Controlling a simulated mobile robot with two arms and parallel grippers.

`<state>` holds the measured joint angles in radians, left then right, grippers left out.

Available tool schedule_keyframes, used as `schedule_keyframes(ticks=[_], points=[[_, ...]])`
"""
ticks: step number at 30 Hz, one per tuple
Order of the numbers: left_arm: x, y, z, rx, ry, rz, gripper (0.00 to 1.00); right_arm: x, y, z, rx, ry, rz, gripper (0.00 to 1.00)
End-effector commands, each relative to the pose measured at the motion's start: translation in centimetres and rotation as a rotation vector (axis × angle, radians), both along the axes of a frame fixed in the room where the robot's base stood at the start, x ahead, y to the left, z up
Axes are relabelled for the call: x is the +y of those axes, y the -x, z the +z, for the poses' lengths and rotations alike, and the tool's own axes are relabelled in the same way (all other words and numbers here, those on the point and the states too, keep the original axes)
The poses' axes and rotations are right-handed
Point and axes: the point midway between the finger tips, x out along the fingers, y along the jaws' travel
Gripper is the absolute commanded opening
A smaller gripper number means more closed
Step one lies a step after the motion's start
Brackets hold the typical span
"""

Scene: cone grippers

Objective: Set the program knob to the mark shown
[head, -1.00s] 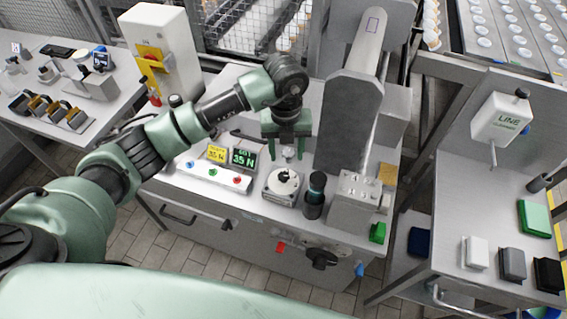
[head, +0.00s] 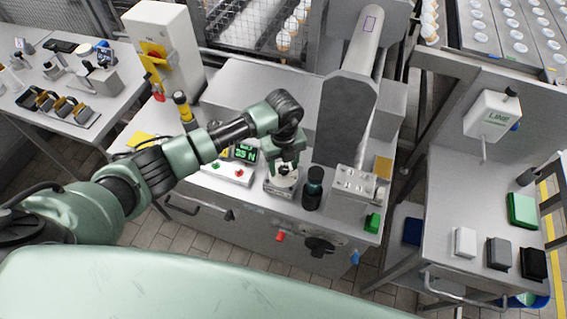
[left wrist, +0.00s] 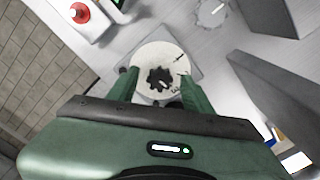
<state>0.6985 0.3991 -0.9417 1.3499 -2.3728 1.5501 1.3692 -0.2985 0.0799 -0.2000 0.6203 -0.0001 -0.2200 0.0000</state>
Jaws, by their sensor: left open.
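The program knob (left wrist: 160,78) is black and lobed with a short white pointer line, seen in the left wrist view. It sits in the middle of a pale round dial (left wrist: 172,57) with small dark marks at its edge. In the head view the dial housing (head: 281,189) shows just below my left gripper (head: 285,168), which partly hides the knob. My left gripper is open. Its two green fingers (left wrist: 160,88) stand either side of the knob in the left wrist view, with visible gaps to it. My right gripper is in neither view.
A green-lettered display (head: 243,153) reading 35 N is left of the dial, beside my arm. A dark cylinder (head: 313,188) stands close right of the dial, with a grey block (head: 352,187) beyond. A tall dark guard (head: 345,120) rises behind.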

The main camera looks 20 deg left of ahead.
Motion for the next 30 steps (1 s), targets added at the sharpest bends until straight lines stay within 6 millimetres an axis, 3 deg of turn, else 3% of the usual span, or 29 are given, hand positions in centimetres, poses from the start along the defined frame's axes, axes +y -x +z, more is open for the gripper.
schedule_keyframes(ticks=[4, 10, 19, 26, 27, 29, 30], points=[[0.0, 0.0, 0.0, 0.000, 0.000, 0.000, 0.50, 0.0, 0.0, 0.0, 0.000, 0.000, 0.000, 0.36], [0.0, 0.0, 0.0, 0.000, 0.000, 0.000, 0.00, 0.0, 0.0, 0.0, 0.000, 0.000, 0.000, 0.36], [0.1, -0.1, -0.2, -0.002, -0.001, -0.120, 0.00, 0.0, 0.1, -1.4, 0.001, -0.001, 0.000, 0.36], [0.0, 0.0, 0.0, 0.001, -0.001, -0.134, 0.00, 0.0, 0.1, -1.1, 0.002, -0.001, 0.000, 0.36], [0.0, 0.0, 0.0, 0.001, -0.001, -0.134, 0.34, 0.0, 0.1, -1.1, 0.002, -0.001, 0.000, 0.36], [0.0, 0.0, 0.0, 0.001, -0.001, -0.134, 0.50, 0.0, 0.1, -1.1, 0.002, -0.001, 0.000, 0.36], [0.0, 0.0, 0.0, 0.001, -0.001, -0.133, 0.50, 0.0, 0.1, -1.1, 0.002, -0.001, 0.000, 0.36]])
